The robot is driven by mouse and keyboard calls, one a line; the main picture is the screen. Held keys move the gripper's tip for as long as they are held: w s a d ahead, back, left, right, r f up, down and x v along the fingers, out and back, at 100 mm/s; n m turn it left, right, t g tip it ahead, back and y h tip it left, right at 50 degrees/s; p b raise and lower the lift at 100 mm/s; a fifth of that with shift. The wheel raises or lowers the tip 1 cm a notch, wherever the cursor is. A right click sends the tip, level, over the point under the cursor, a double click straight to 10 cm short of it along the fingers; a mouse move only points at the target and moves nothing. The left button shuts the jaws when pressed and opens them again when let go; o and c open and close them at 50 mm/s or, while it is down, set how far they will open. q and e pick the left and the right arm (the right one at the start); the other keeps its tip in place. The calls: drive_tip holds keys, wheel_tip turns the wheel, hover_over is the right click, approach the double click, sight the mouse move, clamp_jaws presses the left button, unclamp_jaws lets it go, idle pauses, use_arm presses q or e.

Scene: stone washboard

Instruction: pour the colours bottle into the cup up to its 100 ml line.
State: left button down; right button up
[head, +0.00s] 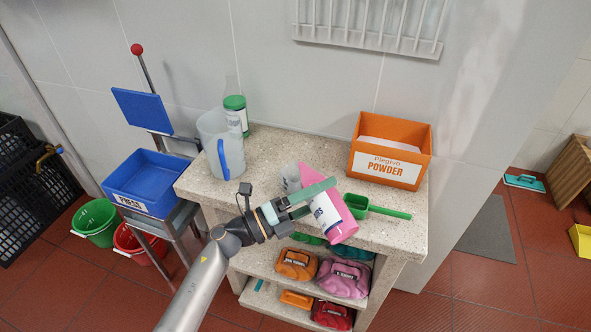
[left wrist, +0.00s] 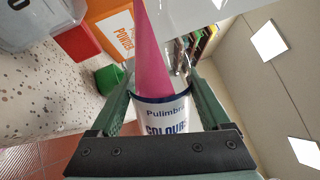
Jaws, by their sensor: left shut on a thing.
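The colours bottle (head: 316,179) is pink with a white label and is held tilted over the stone top. My left gripper (head: 312,200) is shut around it. In the left wrist view the bottle (left wrist: 150,45) shows its label reading "Pulimbra COLOURS" between the fingers. A small greyish clear cup (head: 290,179) stands on the counter just left of the bottle's upper end, partly behind the gripper. Its lines and contents are too small to read. I cannot tell whether any liquid is flowing. My right gripper is not in view.
A large clear jug (head: 213,130) and a green-lidded container (head: 236,112) stand at the back left of the stone counter (head: 270,150). An orange powder box (head: 389,150) stands at the back right. A green scoop (head: 380,210) lies right of the bottle. Bags fill the shelf below.

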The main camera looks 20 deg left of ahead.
use_arm(q)
drive_tip(key=shift+w+a+r+n+p, duration=0.15)
drive_tip(key=shift+n+p, duration=0.3)
drive_tip(key=shift+n, duration=0.05)
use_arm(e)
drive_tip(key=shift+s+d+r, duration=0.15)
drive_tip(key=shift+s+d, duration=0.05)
use_arm(q)
drive_tip(key=shift+n+t+p, duration=0.3)
drive_tip(key=shift+n+p, duration=0.35)
drive_tip(key=shift+n, duration=0.15)
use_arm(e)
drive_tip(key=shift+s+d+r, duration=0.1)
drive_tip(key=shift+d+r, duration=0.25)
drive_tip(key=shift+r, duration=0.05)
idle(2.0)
